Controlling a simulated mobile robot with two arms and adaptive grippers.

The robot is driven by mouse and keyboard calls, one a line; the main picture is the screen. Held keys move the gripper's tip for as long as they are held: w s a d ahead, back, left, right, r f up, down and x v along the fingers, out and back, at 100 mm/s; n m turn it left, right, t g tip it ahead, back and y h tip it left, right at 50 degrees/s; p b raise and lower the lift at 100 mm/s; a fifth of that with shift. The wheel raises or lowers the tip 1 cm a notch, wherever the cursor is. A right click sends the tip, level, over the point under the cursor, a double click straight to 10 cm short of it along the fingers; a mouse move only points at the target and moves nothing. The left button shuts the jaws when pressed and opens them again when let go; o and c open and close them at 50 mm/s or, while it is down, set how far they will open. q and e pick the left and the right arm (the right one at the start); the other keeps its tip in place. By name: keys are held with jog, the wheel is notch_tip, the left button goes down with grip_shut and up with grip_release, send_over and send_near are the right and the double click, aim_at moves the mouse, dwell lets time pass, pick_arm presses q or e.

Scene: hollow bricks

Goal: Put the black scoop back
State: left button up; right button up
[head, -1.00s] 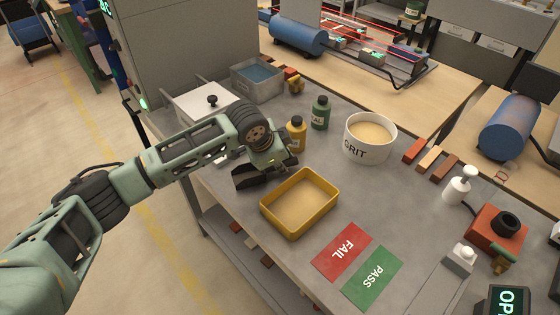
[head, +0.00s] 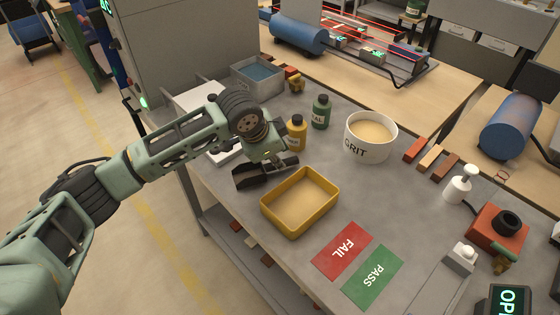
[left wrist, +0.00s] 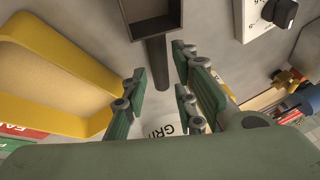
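The black scoop (head: 252,178) lies on the grey bench just left of the yellow tray (head: 272,222). In the left wrist view its square bowl (left wrist: 152,18) is at the top and its handle (left wrist: 157,78) points down between my fingers. My left gripper (head: 275,162) is low over the handle end. In the left wrist view the fingers (left wrist: 160,62) are apart, one on each side of the handle, with gaps showing. I cannot tell how far above the handle they are. The yellow tray holds sand-coloured grit. My right gripper is not in view.
Amber (head: 296,134) and green (head: 320,112) bottles stand behind the gripper. A white GRIT tub (head: 357,150) is further right. A white box (head: 200,97) and grey bin (head: 257,80) are at the back left. FAIL (head: 342,250) and PASS (head: 372,280) mats lie in front.

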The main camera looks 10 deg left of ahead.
pick_arm(q)
jog(key=v, duration=0.8)
